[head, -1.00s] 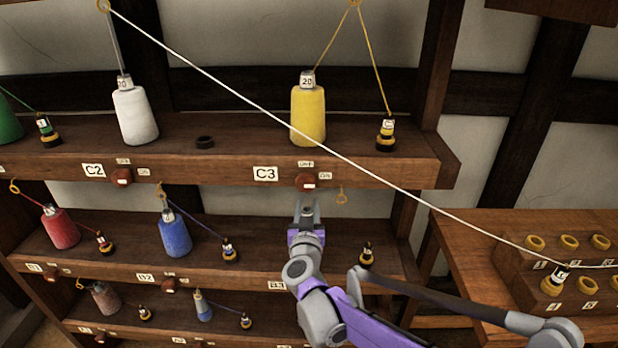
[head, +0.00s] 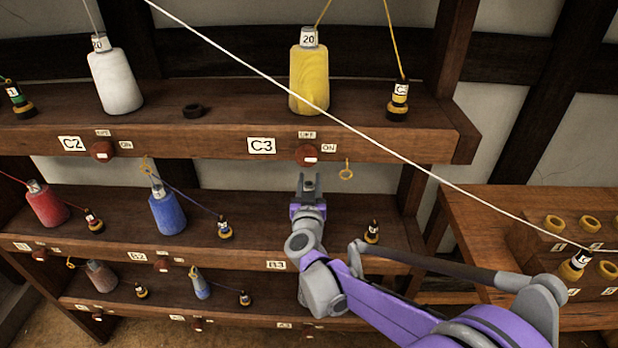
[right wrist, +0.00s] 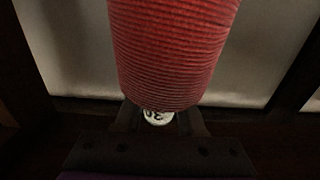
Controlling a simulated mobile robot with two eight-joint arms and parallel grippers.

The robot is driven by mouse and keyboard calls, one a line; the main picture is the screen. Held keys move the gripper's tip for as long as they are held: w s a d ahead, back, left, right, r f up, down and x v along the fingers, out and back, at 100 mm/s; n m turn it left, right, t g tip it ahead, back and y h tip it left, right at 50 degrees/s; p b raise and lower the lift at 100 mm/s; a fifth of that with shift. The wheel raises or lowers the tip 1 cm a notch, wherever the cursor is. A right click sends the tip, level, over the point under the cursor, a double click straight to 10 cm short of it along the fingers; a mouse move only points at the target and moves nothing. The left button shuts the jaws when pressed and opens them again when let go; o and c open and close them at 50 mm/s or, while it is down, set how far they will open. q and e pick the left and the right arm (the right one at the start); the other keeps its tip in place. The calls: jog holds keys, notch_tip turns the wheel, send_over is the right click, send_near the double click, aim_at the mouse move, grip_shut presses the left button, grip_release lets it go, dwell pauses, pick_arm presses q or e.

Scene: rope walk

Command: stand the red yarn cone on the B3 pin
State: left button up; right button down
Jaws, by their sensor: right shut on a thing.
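My right gripper (head: 309,183) is in the B3 bay of the middle shelf, above the B3 label (head: 276,265) and below the C3 shelf. In the right wrist view its jaws (right wrist: 158,122) are shut on a red yarn cone (right wrist: 172,50) at its narrow, white-labelled end. The cone's wide red body fills the upper middle of that view. I cannot make out this held cone in the head view. The B3 pin is not visible. Another red cone (head: 47,205) stands at the left of the middle shelf. My left gripper is not in view.
A blue cone (head: 167,212) stands at B2, and a small dark bobbin (head: 372,232) stands right of my gripper. A yellow cone (head: 309,80) is on the C3 shelf above. A white thread crosses diagonally toward the bobbin rack (head: 560,245) at right.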

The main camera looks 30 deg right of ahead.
jog(key=shift+f, duration=0.65)
jog(key=shift+b, duration=0.45)
dwell(0.6)
jog(key=shift+f+b, duration=0.4)
jog(key=shift+f, duration=0.15)
jog(key=c, duration=0.8)
grip_release()
jog(key=shift+s+a, duration=0.1)
jog(key=shift+v, duration=2.7)
jog(key=v, duration=0.5)
jog(key=shift+s+a, duration=0.1)
jog(key=shift+s, duration=0.1)
